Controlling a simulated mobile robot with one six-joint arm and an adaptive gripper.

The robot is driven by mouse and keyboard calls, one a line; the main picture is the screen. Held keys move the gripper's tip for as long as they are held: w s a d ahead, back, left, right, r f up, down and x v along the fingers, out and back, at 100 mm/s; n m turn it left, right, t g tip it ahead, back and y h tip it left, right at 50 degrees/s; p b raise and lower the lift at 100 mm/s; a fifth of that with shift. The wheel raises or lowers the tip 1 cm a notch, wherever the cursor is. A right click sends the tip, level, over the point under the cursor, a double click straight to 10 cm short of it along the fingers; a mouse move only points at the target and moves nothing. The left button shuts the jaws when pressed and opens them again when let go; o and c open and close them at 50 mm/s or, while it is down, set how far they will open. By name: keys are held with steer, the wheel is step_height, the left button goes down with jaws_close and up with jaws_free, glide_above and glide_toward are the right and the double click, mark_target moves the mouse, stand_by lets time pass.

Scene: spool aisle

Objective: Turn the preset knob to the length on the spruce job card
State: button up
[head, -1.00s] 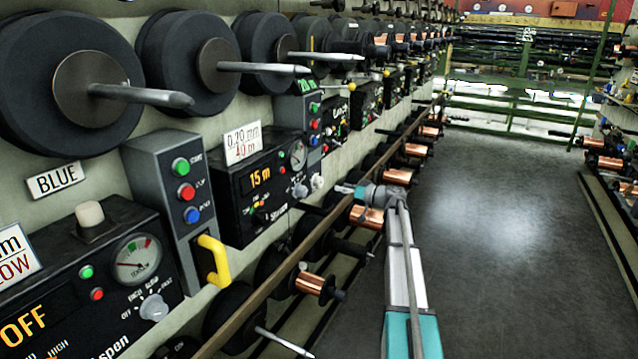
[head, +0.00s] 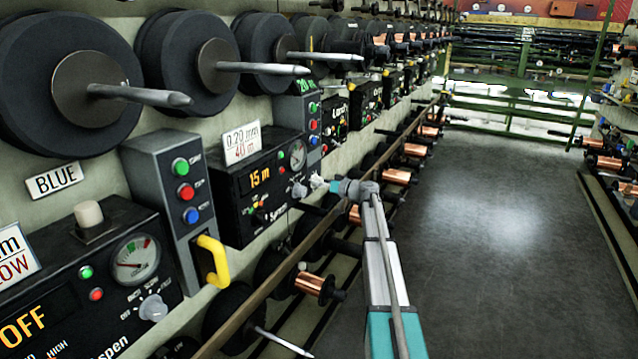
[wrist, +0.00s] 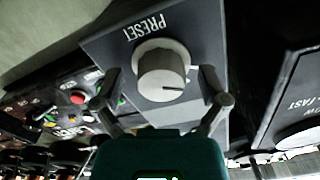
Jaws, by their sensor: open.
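The preset knob (wrist: 163,72) is a pale grey round knob under the upside-down word PRESET in the wrist view. A dark pointer line on its face points right in that view. My gripper (wrist: 160,84) is open, with one finger on each side of the knob; I cannot tell whether they touch it. In the head view my gripper (head: 333,186) is beside the pale knob (head: 317,181), right of the black control box (head: 235,195). That box's name is partly unreadable. Its display (head: 260,177) reads 15 m. The white card (head: 241,142) above reads 0.20 mm, 40 m.
A yellow handle (head: 213,262) and a grey button box (head: 168,185) stand left of the black box. A rail (head: 262,300) with copper spools (head: 310,284) runs below. Large black spools line the wall above. The aisle floor (head: 490,230) at right is clear.

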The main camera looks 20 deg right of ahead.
steer(key=c, duration=1.1)
steer(key=shift+c, duration=0.2)
steer(key=shift+m, duration=0.3)
steer(key=m, duration=0.5)
steer(key=shift+d, duration=0.1)
steer(key=m, duration=0.6)
steer(key=shift+w, duration=0.1)
steer(key=m, duration=0.6)
steer(key=shift+m, duration=0.3)
steer(key=m, duration=0.5)
steer(key=shift+f+m, duration=0.1)
steer(key=shift+m, duration=0.3)
